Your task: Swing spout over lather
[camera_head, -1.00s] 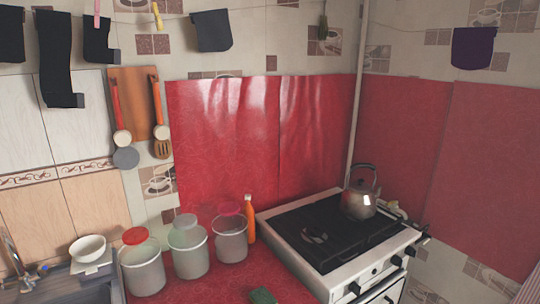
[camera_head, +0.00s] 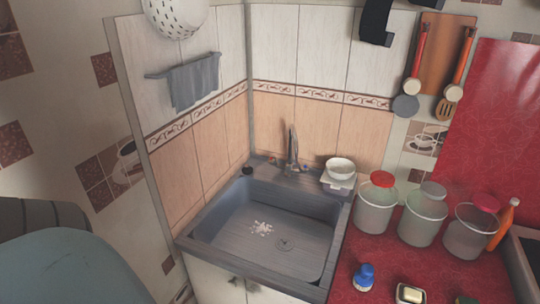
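The grey sink (camera_head: 210,238) is set in the counter in the corner. Its spout (camera_head: 291,150) stands upright at the back rim, near the middle of the back edge. A small patch of white lather (camera_head: 261,228) lies on the basin floor, to the left of the round drain (camera_head: 286,244). The spout is behind the lather and a little to its right in the picture; its exact swing angle is hard to tell. Neither of my grippers is in view.
A white bowl (camera_head: 341,166) sits right of the spout. Several lidded jars (camera_head: 423,217) line the red counter. A blue bottle (camera_head: 364,277) and a soap dish (camera_head: 410,294) stand in front. A rounded blue-grey shape (camera_head: 65,268) fills the lower left. The basin is otherwise empty.

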